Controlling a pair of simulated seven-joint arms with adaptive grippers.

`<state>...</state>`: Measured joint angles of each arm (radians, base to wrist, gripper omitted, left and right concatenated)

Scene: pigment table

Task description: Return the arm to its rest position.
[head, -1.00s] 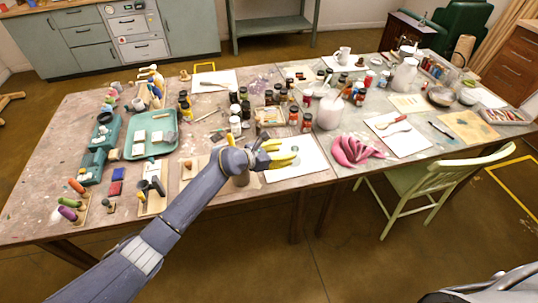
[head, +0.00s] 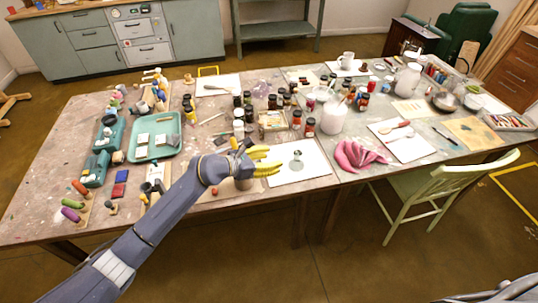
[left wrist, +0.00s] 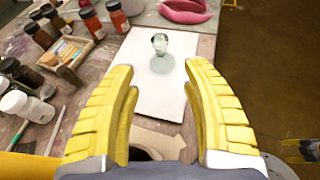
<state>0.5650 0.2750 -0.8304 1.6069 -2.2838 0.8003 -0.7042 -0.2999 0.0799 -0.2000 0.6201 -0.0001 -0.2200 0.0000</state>
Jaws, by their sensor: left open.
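My left arm reaches in from the lower left in the head view. Its yellow-fingered left gripper (head: 262,160) is above the front part of the table, at the left edge of a white sheet (head: 312,172). In the left wrist view its two fingers stand wide apart with nothing between them. A small clear glass piece (head: 296,160) stands on the sheet, apart from the fingers; it also shows in the left wrist view (left wrist: 160,45). My right gripper is not in view.
The worktable (head: 60,150) is crowded. Dark-capped jars (head: 297,118) stand behind the sheet, and a pink cloth (head: 357,155) lies to its right. A green tray (head: 155,152) is on the left. A pale green chair (head: 440,180) stands at the front right.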

